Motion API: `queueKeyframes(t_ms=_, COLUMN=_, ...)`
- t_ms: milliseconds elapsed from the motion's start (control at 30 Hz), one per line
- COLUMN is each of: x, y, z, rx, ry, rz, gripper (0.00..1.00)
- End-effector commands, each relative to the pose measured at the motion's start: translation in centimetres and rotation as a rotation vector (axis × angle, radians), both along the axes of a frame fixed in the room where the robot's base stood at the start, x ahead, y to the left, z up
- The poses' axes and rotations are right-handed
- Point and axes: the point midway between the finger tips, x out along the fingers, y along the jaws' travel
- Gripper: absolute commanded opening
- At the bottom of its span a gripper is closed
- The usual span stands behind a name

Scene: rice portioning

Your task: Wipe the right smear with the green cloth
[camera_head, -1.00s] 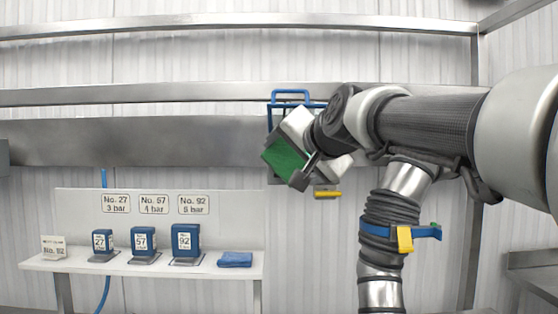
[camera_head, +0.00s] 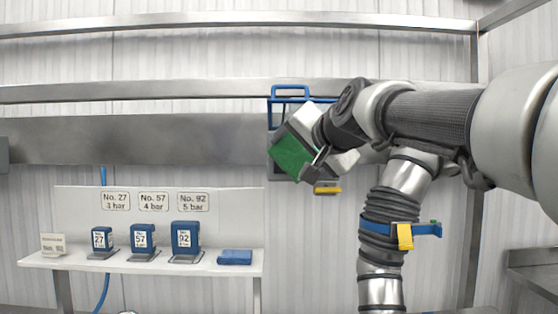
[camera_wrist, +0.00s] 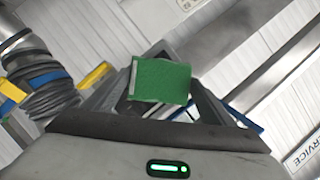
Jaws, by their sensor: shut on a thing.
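The green cloth (camera_head: 291,157) is a flat green block held in my gripper (camera_head: 309,172), in front of the wall at the middle of the head view. In the wrist view the green cloth (camera_wrist: 162,81) sits between the two fingers of my gripper (camera_wrist: 158,95), which is shut on it. The cloth is in the air and touches no surface that I can see. No smear can be made out in either view.
A white shelf (camera_head: 60,264) at the lower left holds several blue blocks with number labels and a folded blue cloth (camera_head: 235,257). A blue wire frame (camera_head: 291,88) hangs on the wall behind my gripper. A steel ledge (camera_head: 508,262) stands at the right.

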Motion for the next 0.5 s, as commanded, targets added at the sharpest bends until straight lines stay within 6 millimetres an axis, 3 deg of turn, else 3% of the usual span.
queueKeyframes(t_ms=200, x=0.0, y=-2.1, z=0.1, rx=0.003, ry=-0.006, rz=-0.005, gripper=0.59)
queueKeyframes(t_ms=500, x=0.0, y=-3.4, z=0.2, rx=0.003, ry=-0.007, rz=-0.006, gripper=0.59)
